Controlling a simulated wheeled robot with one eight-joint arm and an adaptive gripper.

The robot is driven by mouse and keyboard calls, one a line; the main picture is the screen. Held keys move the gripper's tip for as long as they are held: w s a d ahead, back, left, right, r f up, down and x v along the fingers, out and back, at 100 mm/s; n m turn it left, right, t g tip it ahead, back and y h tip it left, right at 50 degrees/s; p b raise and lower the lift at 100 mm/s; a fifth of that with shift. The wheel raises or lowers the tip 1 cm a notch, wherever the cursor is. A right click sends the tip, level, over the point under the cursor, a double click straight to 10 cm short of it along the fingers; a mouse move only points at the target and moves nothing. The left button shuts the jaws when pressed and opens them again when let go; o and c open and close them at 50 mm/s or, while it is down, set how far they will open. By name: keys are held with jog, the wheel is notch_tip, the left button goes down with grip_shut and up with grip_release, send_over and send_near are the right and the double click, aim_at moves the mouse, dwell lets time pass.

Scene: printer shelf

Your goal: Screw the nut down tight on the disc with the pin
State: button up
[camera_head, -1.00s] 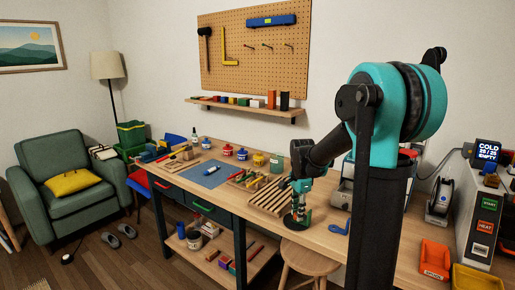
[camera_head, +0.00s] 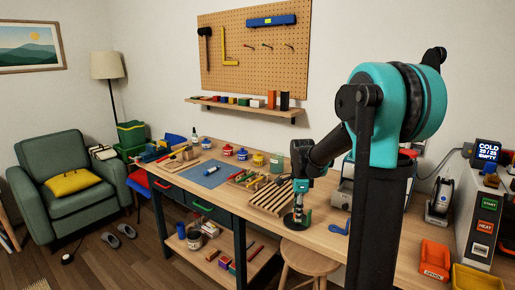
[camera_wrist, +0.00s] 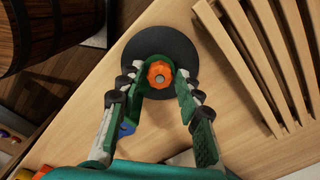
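The black disc (camera_wrist: 158,48) lies on the wooden bench, and it also shows below my gripper in the head view (camera_head: 288,220). An orange nut (camera_wrist: 154,68) sits at the disc's middle, with the grey end of the pin (camera_wrist: 159,77) showing in its hole. How far down the nut is cannot be told from above. My gripper (camera_wrist: 158,80) points down over the disc, with one green-and-grey finger on each side of the nut. In the head view my gripper (camera_head: 299,208) hides the nut.
A slatted wooden rack (camera_head: 270,197) lies close beside the disc, also in the wrist view (camera_wrist: 259,48). A blue item (camera_head: 339,229) lies on the bench to the right. The bench edge is close to the disc, with a stool (camera_head: 308,258) below.

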jog(key=n, duration=1.7)
jog(key=c, duration=0.6)
jog(key=m, duration=1.7)
